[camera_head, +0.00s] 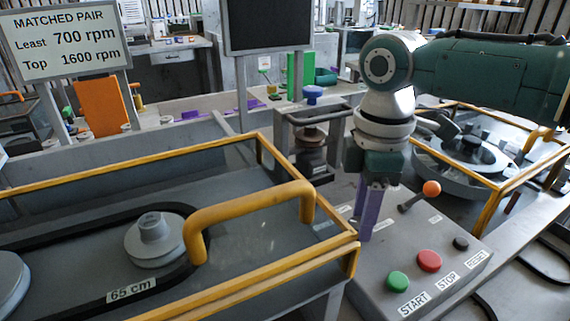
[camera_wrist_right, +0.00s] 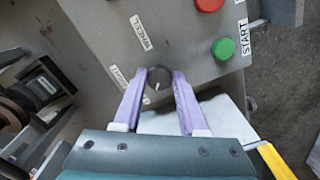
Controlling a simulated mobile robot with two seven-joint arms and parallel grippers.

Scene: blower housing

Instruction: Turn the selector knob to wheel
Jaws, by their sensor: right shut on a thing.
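The selector knob (camera_wrist_right: 158,77) is small, dark and round, with a pale mark on its lower part in the right wrist view. My right gripper (camera_wrist_right: 159,80) has its two purple fingers on either side of the knob, shut on it. A label that seems to read WHEEL (camera_wrist_right: 140,32) is above the knob, and a second label (camera_wrist_right: 118,77), not legible, is to its left. In the head view my right gripper (camera_head: 370,215) points down onto the grey control panel (camera_head: 440,245), and the knob is hidden there. My left gripper is not in view.
The panel also carries a green START button (camera_head: 397,281), a red STOP button (camera_head: 429,260), a black button (camera_head: 461,243) and an orange-tipped lever (camera_head: 431,188). A yellow-framed guard (camera_head: 265,277) with a raised handle (camera_head: 250,203) stands left of the gripper.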

